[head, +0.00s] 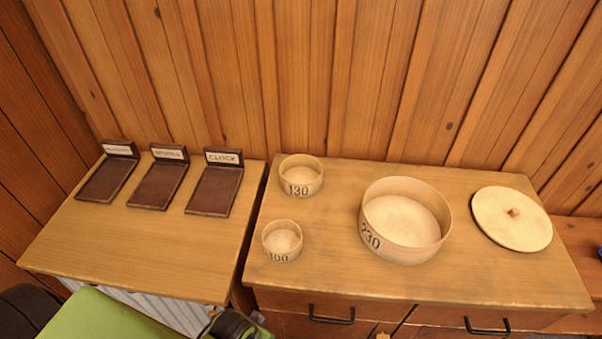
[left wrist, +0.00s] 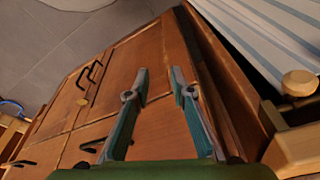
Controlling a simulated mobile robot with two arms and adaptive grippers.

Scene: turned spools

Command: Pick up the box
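Three round, open wooden boxes stand on the right cabinet top in the head view. The largest box (head: 406,244), marked 230, is right of the middle. A small box (head: 301,178) marked 130 stands at the back left, and the smallest box (head: 282,243), marked 100, stands in front of it. A round wooden lid (head: 512,218) with a knob lies flat at the right. My left gripper (left wrist: 161,76) is open and empty in the left wrist view, in front of the wooden cabinet fronts and touching no box. My right gripper is not in view.
The left table (head: 130,243) carries three dark trays (head: 158,184) with labelled upright backs. A narrow gap separates it from the right cabinet (head: 330,267), whose drawers have black handles (head: 332,316). A plank wall (head: 330,80) stands behind. The cabinet top between boxes is clear.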

